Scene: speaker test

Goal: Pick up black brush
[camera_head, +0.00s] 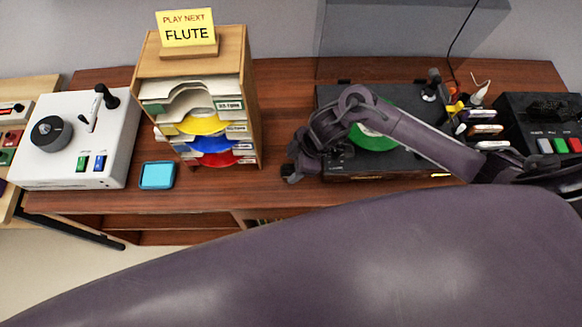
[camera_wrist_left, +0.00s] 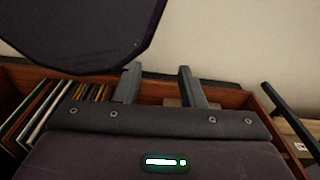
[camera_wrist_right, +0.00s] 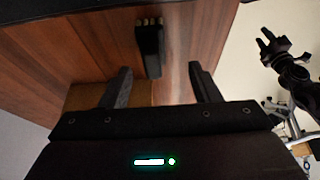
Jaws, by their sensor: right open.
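The black brush (camera_wrist_right: 150,48) lies on the brown wooden table, showing in the right wrist view as a dark block with pale tips at one end. My right gripper (camera_wrist_right: 158,88) is open and empty, with the brush ahead of the gap between its fingers and apart from them. In the head view the right gripper (camera_head: 291,173) is low over the table, right of the paper rack; I cannot make out the brush clearly there. My left gripper (camera_wrist_left: 160,82) is open and empty in the left wrist view, out of the head view.
A turntable with a green-labelled record (camera_head: 372,138) sits under my right arm. The wooden rack (camera_head: 250,110) bears a yellow sign (camera_head: 186,28). A blue square pad (camera_head: 157,175) and a white machine (camera_head: 112,135) stand left. Records (camera_wrist_left: 60,100) fill a shelf below.

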